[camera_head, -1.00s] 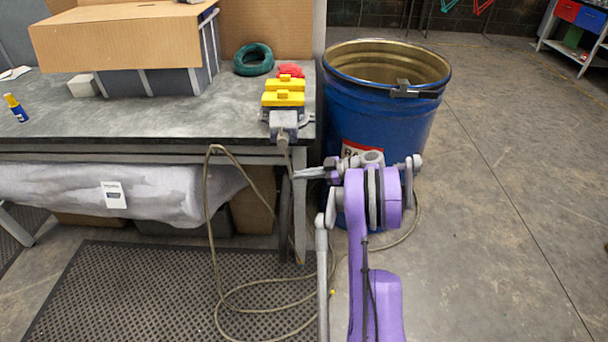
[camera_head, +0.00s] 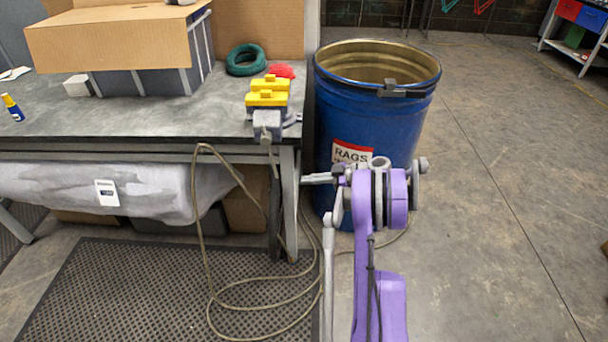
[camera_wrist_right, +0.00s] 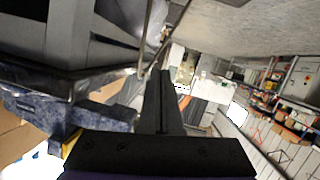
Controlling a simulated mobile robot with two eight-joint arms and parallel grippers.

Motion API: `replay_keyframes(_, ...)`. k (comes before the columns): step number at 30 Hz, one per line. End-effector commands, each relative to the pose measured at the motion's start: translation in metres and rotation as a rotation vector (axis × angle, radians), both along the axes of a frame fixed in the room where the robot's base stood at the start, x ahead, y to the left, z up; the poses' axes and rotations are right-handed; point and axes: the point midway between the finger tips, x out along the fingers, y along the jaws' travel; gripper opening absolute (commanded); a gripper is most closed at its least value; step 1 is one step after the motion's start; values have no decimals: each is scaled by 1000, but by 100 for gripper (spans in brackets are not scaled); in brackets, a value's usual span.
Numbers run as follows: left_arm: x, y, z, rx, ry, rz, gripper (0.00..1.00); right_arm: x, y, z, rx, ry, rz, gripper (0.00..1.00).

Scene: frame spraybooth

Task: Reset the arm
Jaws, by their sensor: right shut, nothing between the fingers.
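My right arm is purple and grey and stands in front of the blue drum in the head view. My right gripper (camera_head: 318,179) points left toward the table's front right leg, below the tabletop. Its fingers are shut with nothing between them. In the right wrist view the shut fingers (camera_wrist_right: 163,100) show as a dark narrow bar pointing up the picture. From the head view I cannot tell whether the fingertips touch the table leg. My left gripper is in neither view.
The workbench (camera_head: 120,135) carries a yellow-jawed vise (camera_head: 268,100), a green coil (camera_head: 246,60) and a cardboard-topped box (camera_head: 110,42). The blue rags drum (camera_head: 370,120) stands right of it. A hose (camera_head: 205,240) loops over the floor mat (camera_head: 110,290). The floor at right is clear.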

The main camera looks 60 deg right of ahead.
Motion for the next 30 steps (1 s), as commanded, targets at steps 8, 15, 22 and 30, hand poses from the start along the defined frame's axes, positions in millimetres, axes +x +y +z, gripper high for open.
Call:
replay_keyframes(8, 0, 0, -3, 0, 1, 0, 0, -40, -11, -33, 0, 0, 1, 0)
replay_keyframes(15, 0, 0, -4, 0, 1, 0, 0, -50, -13, -41, 0, 0, 3, 0)
replay_keyframes(22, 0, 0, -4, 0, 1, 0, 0, -47, -11, -40, 5, 6, 5, 0)
replay_keyframes(30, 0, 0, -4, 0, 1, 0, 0, 34, 77, -26, 157, 262, 24, 0)
